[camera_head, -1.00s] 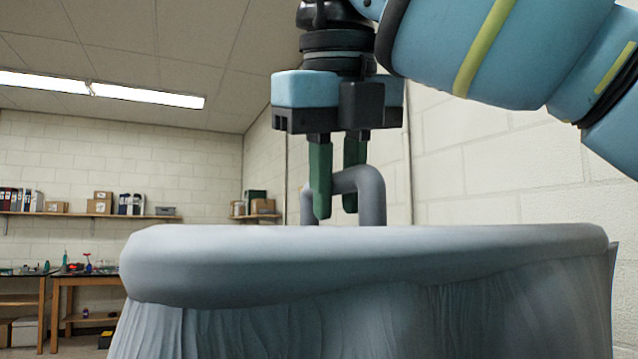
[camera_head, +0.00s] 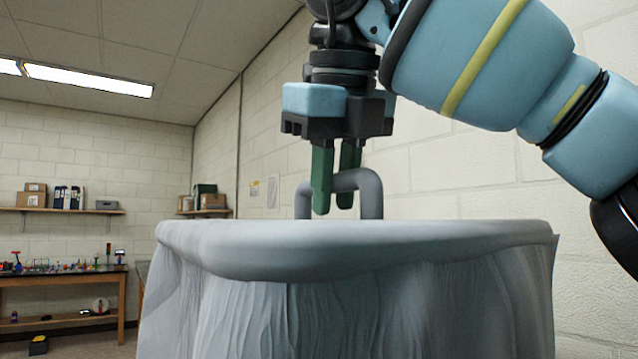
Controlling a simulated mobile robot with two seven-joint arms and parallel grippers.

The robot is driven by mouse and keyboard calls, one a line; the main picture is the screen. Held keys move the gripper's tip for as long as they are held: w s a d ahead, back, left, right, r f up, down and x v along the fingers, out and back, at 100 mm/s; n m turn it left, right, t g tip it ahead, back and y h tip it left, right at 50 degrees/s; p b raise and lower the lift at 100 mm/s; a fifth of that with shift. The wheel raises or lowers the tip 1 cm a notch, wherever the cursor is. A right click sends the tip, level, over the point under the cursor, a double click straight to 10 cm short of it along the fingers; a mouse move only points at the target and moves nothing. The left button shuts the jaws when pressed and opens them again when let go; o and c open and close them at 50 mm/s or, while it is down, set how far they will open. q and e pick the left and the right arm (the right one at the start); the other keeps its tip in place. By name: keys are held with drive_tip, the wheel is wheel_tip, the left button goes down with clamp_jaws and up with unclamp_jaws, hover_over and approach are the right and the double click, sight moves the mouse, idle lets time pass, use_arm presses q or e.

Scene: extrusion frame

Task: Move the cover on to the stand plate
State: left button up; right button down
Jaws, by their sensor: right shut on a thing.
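The cover (camera_head: 350,248) is a large pale grey, draped piece with a thick rounded rim and hanging folds. It fills the lower middle of the head view. A grey arched handle (camera_head: 371,196) stands up from its top. My right gripper (camera_head: 335,192) comes down from above, with its green fingers at the handle and shut on it. The lower end of the cover is out of the picture. I see no stand plate in this view. My left gripper is not in view.
A wooden table (camera_head: 70,280) with small items stands at the far left. Wall shelves (camera_head: 60,210) hold boxes and binders. A pale brick wall (camera_head: 470,180) runs behind the cover on the right.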

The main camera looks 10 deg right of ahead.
drive_tip(key=shift+w+d, duration=1.35)
drive_tip(key=shift+d, duration=1.95)
drive_tip(key=shift+w+d, duration=1.35)
drive_tip(key=shift+d, duration=1.9)
drive_tip(key=shift+w+d, duration=1.35)
drive_tip(key=shift+d, duration=1.95)
